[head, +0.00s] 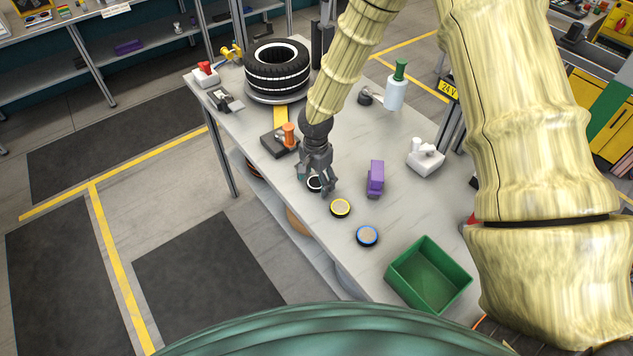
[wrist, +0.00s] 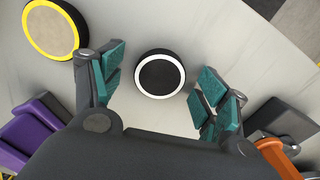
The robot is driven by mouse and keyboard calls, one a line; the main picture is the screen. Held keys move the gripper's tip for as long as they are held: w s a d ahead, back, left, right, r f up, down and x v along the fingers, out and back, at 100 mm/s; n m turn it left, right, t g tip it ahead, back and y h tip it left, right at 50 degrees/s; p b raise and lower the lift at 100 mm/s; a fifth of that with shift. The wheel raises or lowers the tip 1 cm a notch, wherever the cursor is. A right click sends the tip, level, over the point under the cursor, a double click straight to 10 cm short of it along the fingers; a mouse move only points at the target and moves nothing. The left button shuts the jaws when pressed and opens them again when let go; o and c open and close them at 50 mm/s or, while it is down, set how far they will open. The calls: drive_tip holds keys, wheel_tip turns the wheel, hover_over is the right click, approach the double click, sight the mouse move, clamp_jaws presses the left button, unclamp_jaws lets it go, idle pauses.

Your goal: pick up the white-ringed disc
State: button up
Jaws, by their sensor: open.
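The white-ringed disc (wrist: 159,76) is a small round black-sided disc with a white ring around a dark centre. It lies flat on the grey table (head: 225,115). In the wrist view it sits between and just beyond the tips of my gripper (wrist: 158,92), which is open with teal finger pads on either side. No contact shows. In the head view my gripper (head: 316,183) points down over the disc (head: 314,184) and partly hides it.
A yellow-ringed disc (head: 340,208) and a blue-ringed disc (head: 367,236) lie nearby. A purple block (head: 375,179) stands to the right, a black block with an orange knob (head: 288,135) behind. A green bin (head: 397,280) is at the near end. A tyre (head: 277,75) stands far back.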

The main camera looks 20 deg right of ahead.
drive_tip(key=c, duration=1.1)
drive_tip(key=shift+r, duration=0.1)
